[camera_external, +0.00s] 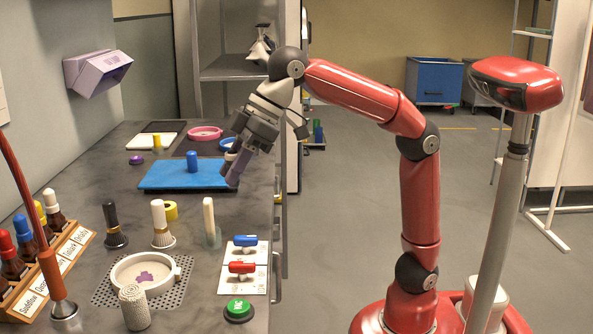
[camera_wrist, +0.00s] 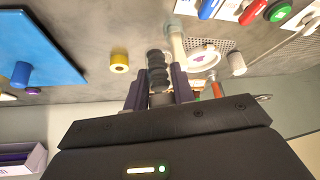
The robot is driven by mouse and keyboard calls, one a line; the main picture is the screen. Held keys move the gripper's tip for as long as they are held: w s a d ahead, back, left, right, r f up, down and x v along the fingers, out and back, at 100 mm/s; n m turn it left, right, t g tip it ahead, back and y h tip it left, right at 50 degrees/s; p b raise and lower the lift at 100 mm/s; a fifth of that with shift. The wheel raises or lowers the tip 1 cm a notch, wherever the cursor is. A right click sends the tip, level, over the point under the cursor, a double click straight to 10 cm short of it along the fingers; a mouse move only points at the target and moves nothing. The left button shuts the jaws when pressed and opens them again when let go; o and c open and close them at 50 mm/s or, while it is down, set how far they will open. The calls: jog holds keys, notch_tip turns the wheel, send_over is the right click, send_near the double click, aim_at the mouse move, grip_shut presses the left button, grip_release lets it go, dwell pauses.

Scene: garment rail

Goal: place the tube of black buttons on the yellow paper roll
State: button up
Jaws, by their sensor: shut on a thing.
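The tube of black buttons (camera_wrist: 157,67) shows in the wrist view as a dark, ridged stack between my two fingers. My gripper (camera_wrist: 158,92) is shut on it and points down and away from the wrist. In the external view my gripper (camera_external: 233,172) is in the air near the right edge of the blue mat; the tube cannot be clearly made out there. The yellow paper roll (camera_external: 171,209) stands on the grey counter, partly behind a white-handled stamp. In the wrist view the yellow paper roll (camera_wrist: 120,61) is left of the tube, apart from it, with its hole visible.
The blue mat (camera_external: 165,181) carries a blue cylinder (camera_external: 192,161). Close to the roll stand the white-handled stamp (camera_external: 160,226), a black-handled stamp (camera_external: 112,224) and a clear beaker (camera_external: 213,238) with a pale stick. A white round dish (camera_external: 127,271) is nearer the front.

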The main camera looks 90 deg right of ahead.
jog(key=w+d+m+h, duration=0.1)
jog(key=w+d, duration=0.1)
jog(key=w, duration=0.8)
jog(key=m, duration=0.1)
send_over(166, 205)
jog(key=shift+s+a+f, duration=0.1)
jog(key=shift+a+f, duration=0.1)
jog(key=shift+f, duration=0.65)
jog(key=shift+d+f, duration=0.15)
jog(key=shift+f, duration=0.15)
jog(key=shift+f+b, duration=1.1)
jog(key=shift+f, duration=1.1)
jog(key=shift+f, duration=0.2)
jog(key=o, duration=1)
